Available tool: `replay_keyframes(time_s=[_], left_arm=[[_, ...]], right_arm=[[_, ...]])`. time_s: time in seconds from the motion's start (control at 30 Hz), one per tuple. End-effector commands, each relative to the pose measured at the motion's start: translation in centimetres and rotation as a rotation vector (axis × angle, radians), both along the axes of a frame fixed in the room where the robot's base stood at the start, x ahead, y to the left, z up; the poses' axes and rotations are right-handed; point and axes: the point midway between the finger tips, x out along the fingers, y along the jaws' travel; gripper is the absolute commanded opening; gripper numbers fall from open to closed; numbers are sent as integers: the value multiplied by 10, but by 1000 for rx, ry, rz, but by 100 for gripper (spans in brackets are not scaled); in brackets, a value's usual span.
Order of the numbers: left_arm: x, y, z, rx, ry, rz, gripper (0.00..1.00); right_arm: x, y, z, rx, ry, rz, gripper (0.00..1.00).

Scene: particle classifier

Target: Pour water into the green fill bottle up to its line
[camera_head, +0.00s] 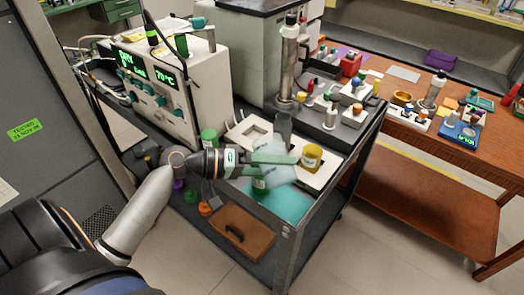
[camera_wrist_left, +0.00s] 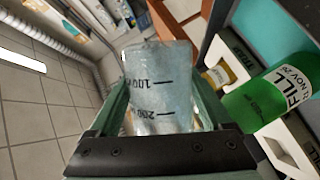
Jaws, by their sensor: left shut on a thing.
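My left gripper (camera_head: 282,163) is shut on a clear graduated beaker (camera_head: 288,173), held above the front part of the cart. In the left wrist view, the beaker (camera_wrist_left: 160,88) sits between the gripper's green fingers (camera_wrist_left: 160,100), with marks 100 and 200 showing. It looks tilted; its water level cannot be made out. The green fill bottle (camera_head: 260,183) stands just below the gripper, partly hidden by it. In the left wrist view the fill bottle (camera_wrist_left: 262,103) is right of the beaker, apart from it, with a white FILL label. Its line and level are unclear. My right gripper is out of view.
A yellow jar (camera_head: 311,157) stands in the white tray (camera_head: 328,172) close right of the gripper. A teal mat (camera_head: 285,205) covers the cart's front corner. A machine (camera_head: 165,85) and a rack of small bottles (camera_head: 335,122) stand behind.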

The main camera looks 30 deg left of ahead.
Motion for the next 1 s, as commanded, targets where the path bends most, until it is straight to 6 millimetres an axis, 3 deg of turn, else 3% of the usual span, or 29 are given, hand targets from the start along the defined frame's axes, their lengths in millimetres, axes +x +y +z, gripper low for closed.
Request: replay_keyframes(time_s=[1.0], left_arm=[[0, 0, 7, -58, 37, 1, 1]], right_arm=[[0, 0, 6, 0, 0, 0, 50]])
